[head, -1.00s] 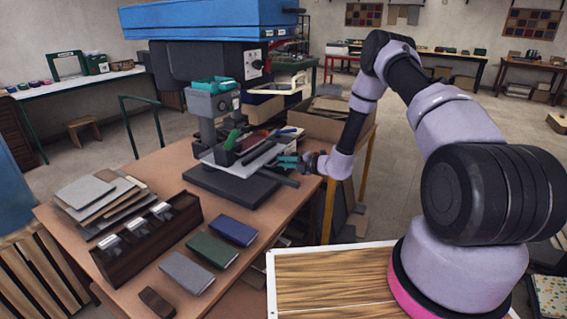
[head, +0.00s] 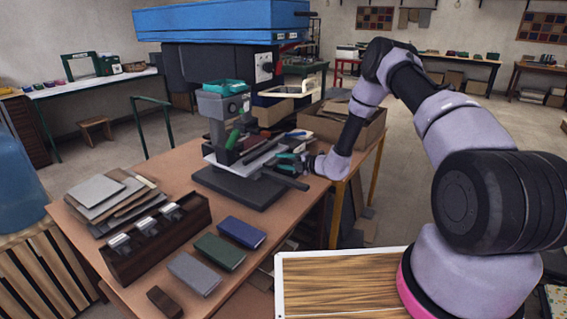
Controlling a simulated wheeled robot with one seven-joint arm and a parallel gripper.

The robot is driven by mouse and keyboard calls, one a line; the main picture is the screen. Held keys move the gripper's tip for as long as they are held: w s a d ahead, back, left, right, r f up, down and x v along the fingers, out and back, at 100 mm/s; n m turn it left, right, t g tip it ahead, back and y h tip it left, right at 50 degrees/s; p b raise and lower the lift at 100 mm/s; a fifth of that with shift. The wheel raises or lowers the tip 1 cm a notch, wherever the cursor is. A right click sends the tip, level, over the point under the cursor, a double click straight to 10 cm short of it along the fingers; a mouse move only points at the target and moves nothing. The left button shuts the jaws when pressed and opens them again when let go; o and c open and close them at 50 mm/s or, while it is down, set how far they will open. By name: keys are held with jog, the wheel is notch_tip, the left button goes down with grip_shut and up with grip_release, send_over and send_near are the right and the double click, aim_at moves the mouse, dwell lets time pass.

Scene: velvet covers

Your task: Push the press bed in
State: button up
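The small press (head: 222,103) stands near the right edge of the wooden table, with a grey head and a teal tray on top. Its press bed (head: 258,152) is a light flat plate low on the press, partly hidden by tools and the press column. A dark base slab (head: 240,188) lies below it, and a dark bar (head: 286,181) sticks out to the right. My gripper (head: 287,163), with teal fingers, is at the bed's right end, close to the bar. Its fingertips are too small to tell whether they touch the bed or grip anything.
Blue, green and grey books (head: 219,252) lie at the table's front. A dark rack (head: 153,238) and stacked boards (head: 105,198) are on its left. A cardboard box (head: 340,124) stands behind my wrist. A large blue-topped machine (head: 220,22) hangs over the back.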

jog(key=shift+d, duration=0.1)
jog(key=v, duration=1)
jog(key=shift+s+d, duration=0.25)
jog(key=s+a+r+n+g, duration=0.1)
jog(key=s+r+n+g, duration=0.1)
jog(key=s+r+n, duration=0.45)
jog(key=s+r+n+g+h, duration=0.1)
jog(key=s+r+n+g, duration=0.2)
jog(key=r+n, duration=0.7)
jog(key=s+a+r+n+g, duration=0.15)
jog(key=s+r+n, duration=0.35)
jog(key=r, duration=0.7)
jog(key=s+d+r+n+t+h, duration=0.1)
jog(key=s+d+r+n+h, duration=0.2)
jog(key=s+d+r+n, duration=0.1)
jog(key=s+d+r+n+t+h, duration=0.2)
jog(key=s+d+r+n, duration=0.3)
jog(key=s, duration=0.5)
jog(key=s+d+r+n+t+h, duration=0.1)
jog(key=s+d+r+n+h, duration=0.3)
jog(key=s+d+n, duration=0.2)
jog(key=s+n, duration=0.1)
jog(key=n, duration=0.1)
jog(key=shift+s+r+n+h, duration=0.25)
jog(key=shift+r+n+h, duration=0.05)
jog(key=shift+r+n, duration=0.05)
